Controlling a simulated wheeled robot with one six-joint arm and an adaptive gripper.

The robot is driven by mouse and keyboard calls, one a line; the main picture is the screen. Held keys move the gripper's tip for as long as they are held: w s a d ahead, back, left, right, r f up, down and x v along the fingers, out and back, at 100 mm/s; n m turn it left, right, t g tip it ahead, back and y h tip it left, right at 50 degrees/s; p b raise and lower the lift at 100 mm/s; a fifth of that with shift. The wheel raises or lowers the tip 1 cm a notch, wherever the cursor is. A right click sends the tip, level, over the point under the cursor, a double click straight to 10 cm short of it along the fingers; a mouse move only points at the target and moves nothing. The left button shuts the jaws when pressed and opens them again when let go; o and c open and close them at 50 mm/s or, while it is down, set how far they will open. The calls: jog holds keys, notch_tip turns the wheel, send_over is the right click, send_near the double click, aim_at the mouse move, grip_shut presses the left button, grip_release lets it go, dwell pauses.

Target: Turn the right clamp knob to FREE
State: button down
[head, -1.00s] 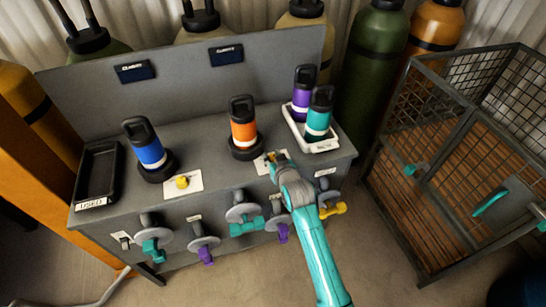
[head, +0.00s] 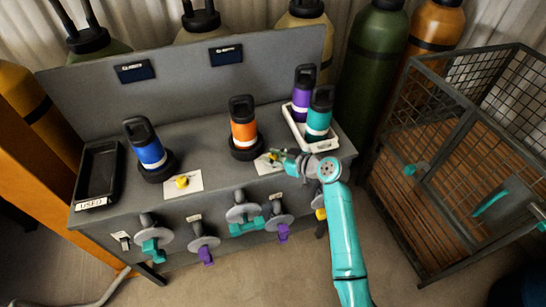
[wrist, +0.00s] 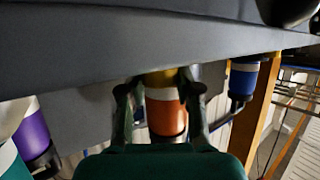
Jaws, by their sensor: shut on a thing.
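The right clamp knob is a small yellow knob (head: 269,157) on a white label card on the bench top, in front of the orange bottle (head: 243,125). My gripper (head: 274,156) reaches it from the right, lying low over the bench, and its fingers are shut on the knob. In the wrist view, which looks upside down, a bit of yellow (wrist: 158,77) shows between the fingertips, with the orange bottle behind. The knob is mostly hidden, so its pointing direction and the label's words cannot be read. A second yellow knob (head: 182,182) sits on a card to the left.
A blue bottle (head: 148,146) stands in a dark ring at left, beside a black tray (head: 92,188) marked USED. A white tray (head: 323,143) with purple and teal bottles is close behind my wrist. Several valve handles line the bench front. A mesh cage (head: 440,160) stands right.

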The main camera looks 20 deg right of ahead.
jog(key=shift+n+g+y, duration=1.3)
jog(key=shift+n+y, duration=0.1)
jog(key=shift+n, duration=0.2)
jog(key=shift+g, duration=0.3)
jog(key=c, duration=0.8)
grip_release()
jog(key=v, duration=1.2)
jog(key=shift+f, duration=0.15)
jog(key=shift+o, duration=0.2)
